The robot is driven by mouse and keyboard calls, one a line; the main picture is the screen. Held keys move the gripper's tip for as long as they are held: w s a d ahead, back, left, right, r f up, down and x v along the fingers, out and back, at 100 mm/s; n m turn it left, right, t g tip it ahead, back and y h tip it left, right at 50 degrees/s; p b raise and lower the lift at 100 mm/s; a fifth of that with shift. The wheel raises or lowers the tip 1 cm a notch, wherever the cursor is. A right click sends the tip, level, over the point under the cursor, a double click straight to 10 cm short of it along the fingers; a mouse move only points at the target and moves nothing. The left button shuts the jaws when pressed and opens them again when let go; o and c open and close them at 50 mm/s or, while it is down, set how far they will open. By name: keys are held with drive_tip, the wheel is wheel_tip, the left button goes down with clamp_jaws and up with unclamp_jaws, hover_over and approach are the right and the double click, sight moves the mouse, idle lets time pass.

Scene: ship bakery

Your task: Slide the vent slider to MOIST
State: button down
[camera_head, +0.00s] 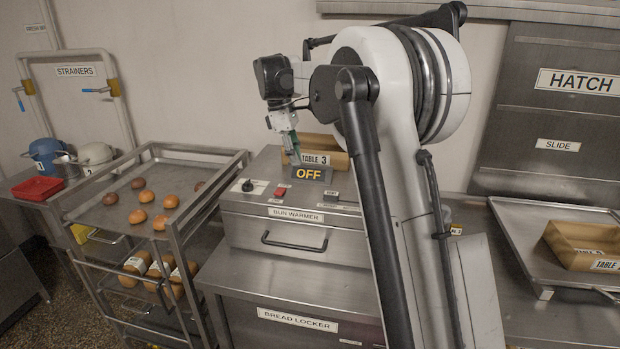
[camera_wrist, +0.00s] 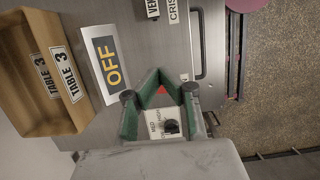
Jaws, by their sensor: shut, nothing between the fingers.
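The bun warmer (camera_head: 270,228) stands in the middle of the head view, with controls on its steel top. A small label (camera_head: 331,196), too small to read, lies on the right part of that top. In the wrist view, a label starting "VEN" (camera_wrist: 153,9) and one starting "CRIS" (camera_wrist: 173,11) are cut off by the top edge. The slider handle and any MOIST mark cannot be made out; my arm covers part of that side in the head view. My gripper (camera_head: 296,160) is shut and empty above the warmer. Its green fingers (camera_wrist: 160,82) show over the control panel.
The OFF display (camera_head: 308,173), a red button (camera_head: 281,192) and a black knob (camera_head: 248,186) sit on the warmer. The Table 3 box (camera_head: 339,158) stands behind the display. A bun rack (camera_head: 180,226) is at left, a tray (camera_head: 530,228) at right.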

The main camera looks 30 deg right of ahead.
sight(320, 198)
drive_tip(key=p+x, duration=0.1)
drive_tip(key=x, duration=0.8)
drive_tip(key=shift+d+f, duration=0.15)
drive_tip(key=shift+f, duration=0.25)
drive_tip(key=shift+s+d+r+p, duration=0.2)
drive_tip(key=shift+s+d+p, duration=0.15)
drive_tip(key=shift+s+d, duration=0.95)
drive_tip(key=shift+d, duration=0.2)
drive_tip(key=shift+f, duration=0.1)
